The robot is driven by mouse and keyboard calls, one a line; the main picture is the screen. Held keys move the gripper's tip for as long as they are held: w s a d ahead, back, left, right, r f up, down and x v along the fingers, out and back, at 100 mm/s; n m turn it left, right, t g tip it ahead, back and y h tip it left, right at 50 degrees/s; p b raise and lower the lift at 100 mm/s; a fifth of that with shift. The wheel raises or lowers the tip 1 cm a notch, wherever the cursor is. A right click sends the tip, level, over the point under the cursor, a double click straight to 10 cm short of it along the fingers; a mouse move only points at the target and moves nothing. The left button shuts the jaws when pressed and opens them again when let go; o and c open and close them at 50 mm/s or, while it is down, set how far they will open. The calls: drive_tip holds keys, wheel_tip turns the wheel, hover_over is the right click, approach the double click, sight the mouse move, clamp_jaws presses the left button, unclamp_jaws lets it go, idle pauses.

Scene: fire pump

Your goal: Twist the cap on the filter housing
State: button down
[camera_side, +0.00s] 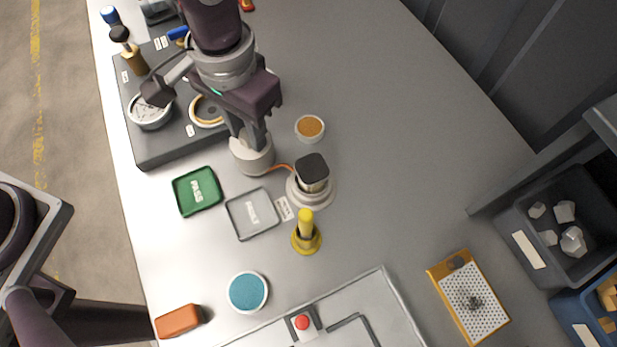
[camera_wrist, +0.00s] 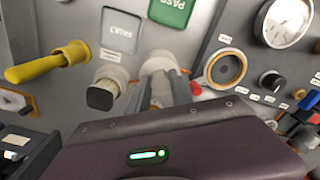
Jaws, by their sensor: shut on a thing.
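My gripper (camera_side: 252,142) points down at the middle of the table, with its fingers shut on a white round piece (camera_side: 250,160). This piece looks like the filter housing's cap; I cannot tell cap from housing, as the fingers hide its top. In the wrist view the white piece (camera_wrist: 158,62) sits between the two fingertips (camera_wrist: 168,84). It seems upright at the tabletop, beside the dark panel. Whether it touches the table is unclear.
A black-topped device (camera_side: 312,175) on a white base stands close at right, with an orange wire beside it. The dark panel (camera_side: 160,158) is left.

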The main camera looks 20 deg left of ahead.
wheel_tip(320, 180, up, 16)
drive_tip(key=s+d, duration=0.2)
drive_tip(key=d, duration=0.9)
drive_tip(key=shift+w+a+f, duration=0.1)
drive_tip(key=shift+f, duration=3.05)
drive_tip(key=shift+a+f, duration=0.1)
drive_tip(key=shift+f, duration=3.05)
drive_tip(key=shift+f, duration=0.6)
